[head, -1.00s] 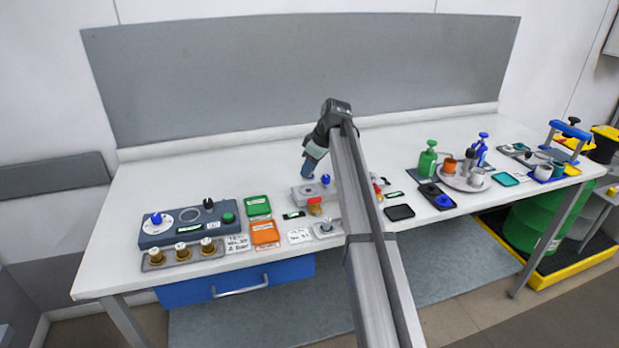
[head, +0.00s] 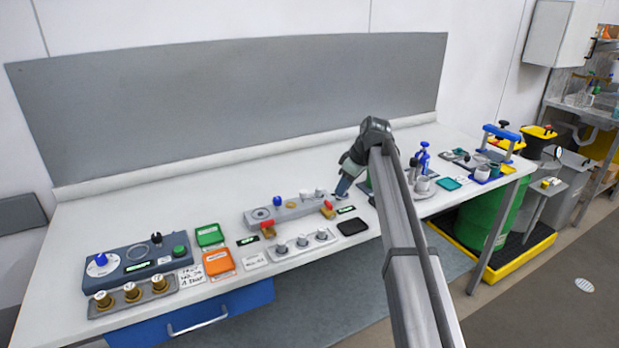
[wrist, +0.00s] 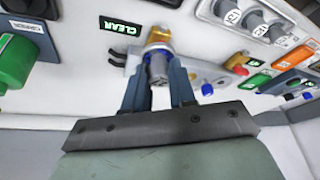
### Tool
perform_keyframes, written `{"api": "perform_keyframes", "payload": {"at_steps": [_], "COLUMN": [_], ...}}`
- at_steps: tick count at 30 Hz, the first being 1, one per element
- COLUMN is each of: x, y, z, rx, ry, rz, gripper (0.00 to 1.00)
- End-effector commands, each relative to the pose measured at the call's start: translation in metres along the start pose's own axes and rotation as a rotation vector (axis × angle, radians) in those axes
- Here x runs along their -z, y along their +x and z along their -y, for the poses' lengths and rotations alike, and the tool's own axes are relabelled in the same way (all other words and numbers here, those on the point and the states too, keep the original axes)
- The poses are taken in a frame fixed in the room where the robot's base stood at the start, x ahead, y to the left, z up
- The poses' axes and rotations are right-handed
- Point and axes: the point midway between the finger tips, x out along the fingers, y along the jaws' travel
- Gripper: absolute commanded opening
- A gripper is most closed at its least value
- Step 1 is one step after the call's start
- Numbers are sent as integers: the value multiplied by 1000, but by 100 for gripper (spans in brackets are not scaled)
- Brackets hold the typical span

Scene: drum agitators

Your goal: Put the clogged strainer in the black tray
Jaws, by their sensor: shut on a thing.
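My gripper (wrist: 158,92) is shut on a grey cylinder, which looks like the strainer (wrist: 157,70); I cannot tell whether it is clogged. A brass fitting (wrist: 160,36) shows just beyond it. In the head view my gripper (head: 342,190) is low at the right end of the grey block (head: 285,212), and what it holds is too small to make out. I cannot tell whether the cylinder is clear of the block. The black tray (head: 353,227) lies empty on the bench, in front of and slightly right of my gripper.
Three grey knob-like pieces (head: 302,242) stand in front of the block. Left are a green tray (head: 209,235), an orange tray (head: 218,262) and a control box (head: 128,266). A small display (head: 346,210) lies beside the black tray.

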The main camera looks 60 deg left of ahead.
Motion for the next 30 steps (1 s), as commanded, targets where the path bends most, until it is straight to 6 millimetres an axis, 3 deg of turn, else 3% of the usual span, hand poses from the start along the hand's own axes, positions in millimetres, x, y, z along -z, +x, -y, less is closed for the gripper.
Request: {"api": "perform_keyframes", "payload": {"at_steps": [3,6,10,19,30], "x": [-34,-48,-53,-54,-62], "y": [-3,-2,0,4,27], "z": [0,9,18,17,16], "rx": [-9,-13,-17,-23,-23], "ry": [26,28,17,-2,-2], "rz": [-1,-3,-8,-12,-13], "gripper": [0,0,0,0,0]}}
